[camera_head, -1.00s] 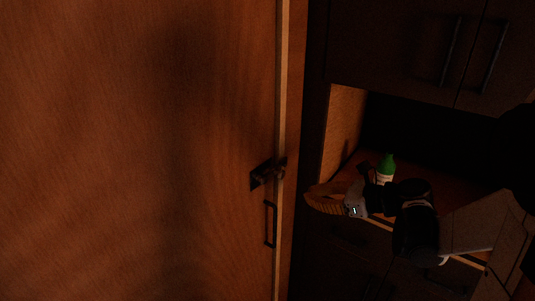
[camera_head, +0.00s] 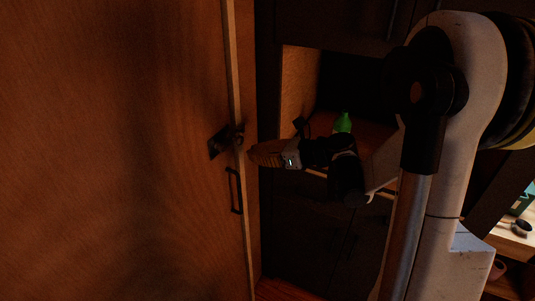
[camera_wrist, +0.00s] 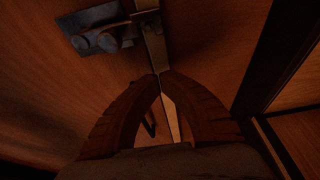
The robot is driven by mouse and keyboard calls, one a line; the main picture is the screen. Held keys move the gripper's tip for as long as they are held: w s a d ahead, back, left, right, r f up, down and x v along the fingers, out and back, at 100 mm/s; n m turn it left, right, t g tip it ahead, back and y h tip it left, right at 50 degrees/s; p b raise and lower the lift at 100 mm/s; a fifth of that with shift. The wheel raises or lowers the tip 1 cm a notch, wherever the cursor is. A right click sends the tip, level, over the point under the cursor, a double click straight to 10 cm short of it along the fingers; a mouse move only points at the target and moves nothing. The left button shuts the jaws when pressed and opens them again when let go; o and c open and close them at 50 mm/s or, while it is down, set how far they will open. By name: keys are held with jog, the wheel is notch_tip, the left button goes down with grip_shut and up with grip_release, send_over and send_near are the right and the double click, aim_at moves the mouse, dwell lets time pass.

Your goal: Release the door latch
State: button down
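The dark metal door latch (camera_head: 221,140) is on the brown wooden door (camera_head: 120,150), at its right edge. In the wrist view the latch (camera_wrist: 100,32) is at the upper left, a plate with rounded knobs and a bar reaching across the door edge. My gripper (camera_head: 251,153) is just right of the latch and slightly lower, pointing left at the door edge. In the wrist view its ribbed orange-brown fingers (camera_wrist: 161,77) arch together, tips meeting with nothing visible held. The tips are below and right of the latch; contact cannot be told.
A dark pull handle (camera_head: 236,191) is on the door below the latch and shows between my fingers in the wrist view. A green bottle (camera_head: 342,123) stands in the open cabinet niche behind my arm. Dark cabinets (camera_head: 320,225) are close on the right.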

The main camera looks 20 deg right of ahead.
aim_at(240, 151)
jog(key=x, duration=0.3)
jog(key=shift+r, duration=2)
jog(key=shift+s, duration=0.1)
jog(key=shift+d+r+n+h+p, duration=0.15)
jog(key=shift+r+n+h+p, duration=0.15)
jog(key=shift+r+n, duration=0.25)
